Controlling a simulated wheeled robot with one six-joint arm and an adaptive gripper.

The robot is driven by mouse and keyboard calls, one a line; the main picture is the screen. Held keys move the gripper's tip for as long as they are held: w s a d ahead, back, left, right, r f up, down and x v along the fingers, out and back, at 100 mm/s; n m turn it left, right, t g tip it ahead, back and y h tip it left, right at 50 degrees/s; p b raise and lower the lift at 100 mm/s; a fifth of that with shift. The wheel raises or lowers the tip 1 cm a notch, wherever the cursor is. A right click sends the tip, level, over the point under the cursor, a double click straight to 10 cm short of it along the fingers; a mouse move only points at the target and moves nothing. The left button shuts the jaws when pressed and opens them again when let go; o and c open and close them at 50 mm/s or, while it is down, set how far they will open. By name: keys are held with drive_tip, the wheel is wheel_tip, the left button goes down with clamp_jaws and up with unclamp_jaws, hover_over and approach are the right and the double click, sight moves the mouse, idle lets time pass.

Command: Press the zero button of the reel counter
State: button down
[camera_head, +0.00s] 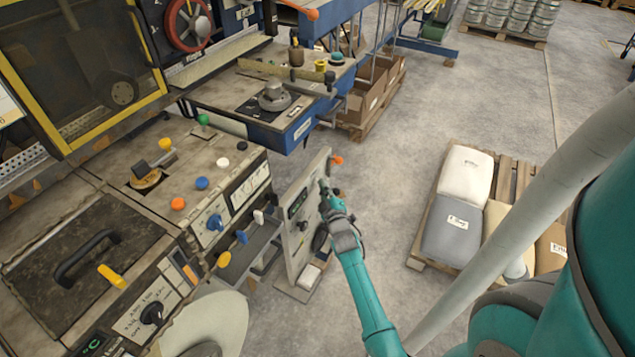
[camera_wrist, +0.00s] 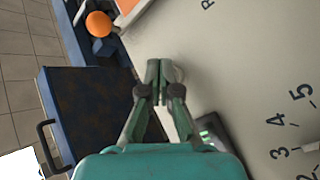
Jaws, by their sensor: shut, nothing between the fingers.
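A pale upright panel (camera_head: 311,215) stands in the middle of the head view. It carries a small dark display (camera_head: 297,204), which looks like the reel counter. In the wrist view a dark unit with a green glow (camera_wrist: 211,131) sits on the pale panel face (camera_wrist: 225,65), partly hidden by my gripper. My gripper (camera_wrist: 160,70) is shut and empty, its fingertips over the panel's left part. In the head view my gripper (camera_head: 324,186) is at the panel's upper right part. I cannot make out the zero button; whether the fingertips touch the panel is unclear.
Dial numbers (camera_wrist: 290,122) are on the panel at right in the wrist view. An orange knob (camera_head: 337,160) is at the panel's top. A machine console with coloured buttons (camera_head: 202,183) stands left. A pallet with sacks (camera_head: 455,225) is right, with open floor between.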

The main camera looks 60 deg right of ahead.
drive_tip(key=shift+w, duration=0.35)
drive_tip(key=shift+s, duration=0.15)
idle(0.4)
drive_tip(key=shift+s, duration=0.8)
drive_tip(key=s, duration=0.5)
drive_tip(key=shift+d, duration=0.25)
idle(0.8)
